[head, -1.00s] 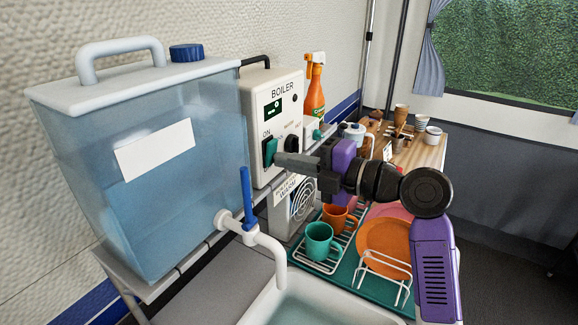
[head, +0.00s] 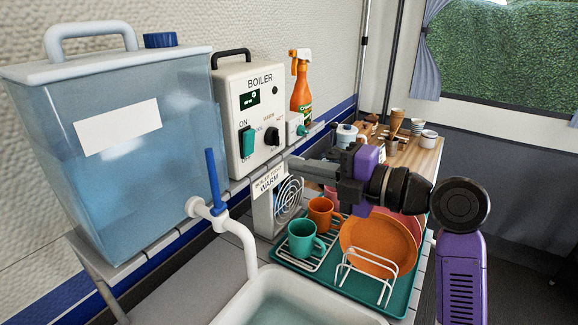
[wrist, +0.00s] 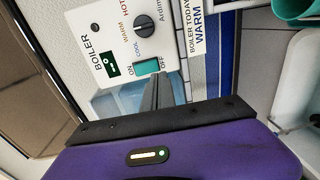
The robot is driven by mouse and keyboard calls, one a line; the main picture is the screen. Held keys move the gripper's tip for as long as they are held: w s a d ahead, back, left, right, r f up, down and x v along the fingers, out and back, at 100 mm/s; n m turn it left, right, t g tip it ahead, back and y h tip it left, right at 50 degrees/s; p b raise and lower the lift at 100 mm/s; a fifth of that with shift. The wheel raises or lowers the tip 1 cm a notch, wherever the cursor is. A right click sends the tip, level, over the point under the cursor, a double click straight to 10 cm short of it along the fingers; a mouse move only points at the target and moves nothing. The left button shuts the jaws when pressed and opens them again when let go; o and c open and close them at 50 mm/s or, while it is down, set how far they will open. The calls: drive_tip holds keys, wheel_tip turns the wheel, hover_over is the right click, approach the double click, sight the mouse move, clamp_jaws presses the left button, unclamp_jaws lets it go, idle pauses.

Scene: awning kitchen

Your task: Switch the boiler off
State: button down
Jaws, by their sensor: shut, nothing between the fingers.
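The white boiler (head: 262,85) stands on the shelf by the wall, with a lit green display (head: 249,99). Its green rocker switch (head: 248,142) sits low on the front panel, under the ON label; it also shows in the wrist view (wrist: 146,67), between ON and OFF. I cannot tell surely which side is pressed in. A black knob (head: 272,136) is right of the switch. My gripper (head: 292,164) is shut and empty, in front of the panel and right of and below the switch. In the wrist view its fingers point at the switch; contact cannot be told.
A blue water tank (head: 120,170) with a tap (head: 232,222) stands left of the boiler. An orange spray bottle (head: 301,90) is behind it. A WARM sign (head: 268,181), cups (head: 303,240) and plates on a green drainer lie below, beside a sink (head: 300,300).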

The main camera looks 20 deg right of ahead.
drive_tip(key=v, duration=0.2)
drive_tip(key=f+b+v, duration=0.1)
drive_tip(key=v, duration=0.2)
drive_tip(key=shift+s+d+f, duration=0.1)
drive_tip(key=shift+s+d, duration=0.05)
drive_tip(key=shift+s, duration=0.1)
idle(0.3)
